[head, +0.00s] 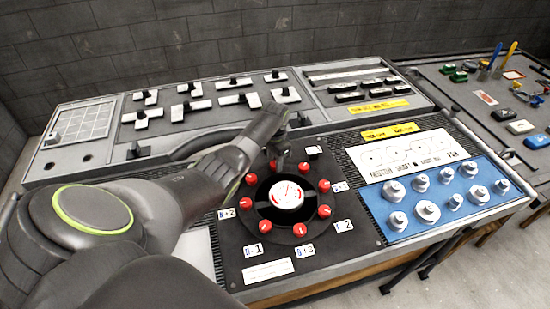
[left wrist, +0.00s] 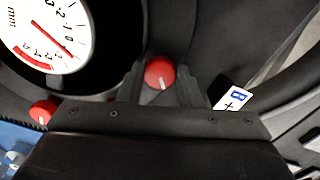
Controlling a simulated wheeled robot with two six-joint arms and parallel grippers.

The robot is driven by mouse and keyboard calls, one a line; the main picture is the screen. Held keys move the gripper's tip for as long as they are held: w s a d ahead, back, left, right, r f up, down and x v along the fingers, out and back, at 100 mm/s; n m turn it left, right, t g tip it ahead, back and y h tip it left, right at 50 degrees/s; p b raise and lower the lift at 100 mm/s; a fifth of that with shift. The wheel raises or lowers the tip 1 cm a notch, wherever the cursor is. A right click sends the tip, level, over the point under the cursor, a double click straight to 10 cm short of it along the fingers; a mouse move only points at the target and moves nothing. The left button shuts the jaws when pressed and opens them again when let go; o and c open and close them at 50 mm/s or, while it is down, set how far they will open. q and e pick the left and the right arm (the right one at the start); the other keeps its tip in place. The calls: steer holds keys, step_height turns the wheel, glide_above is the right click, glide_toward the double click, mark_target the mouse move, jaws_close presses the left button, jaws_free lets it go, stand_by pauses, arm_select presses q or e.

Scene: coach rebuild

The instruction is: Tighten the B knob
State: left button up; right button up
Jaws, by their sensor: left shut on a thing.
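The round black dial unit carries a ring of several red knobs around a white gauge (head: 286,195). My left gripper (head: 281,160) reaches down over the far side of this ring. In the left wrist view one red knob (left wrist: 159,72) with a white pointer line sits between the fingers of my left gripper (left wrist: 160,90), which are shut on it. A label (left wrist: 235,97) starting with B and a plus sign lies just beside it; the rest of the label is cut off. The gauge (left wrist: 45,30) shows with a red needle. My right gripper is not in view.
Another red knob (left wrist: 43,111) lies close to the left finger. A blue panel (head: 450,198) with several silver knobs is at the right. Black switches (head: 190,108) fill the back panel. My left arm covers the console's left part.

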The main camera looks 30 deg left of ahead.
arm_select(q)
steer(key=m+p, duration=0.1)
steer(key=m, duration=0.3)
steer(key=shift+w+r+m, duration=0.1)
steer(key=shift+r+m, duration=0.05)
steer(key=shift+m, duration=2.05)
steer(key=o, duration=1)
steer(key=shift+c, duration=0.2)
step_height(320, 180, up, 17)
steer(key=b, duration=0.1)
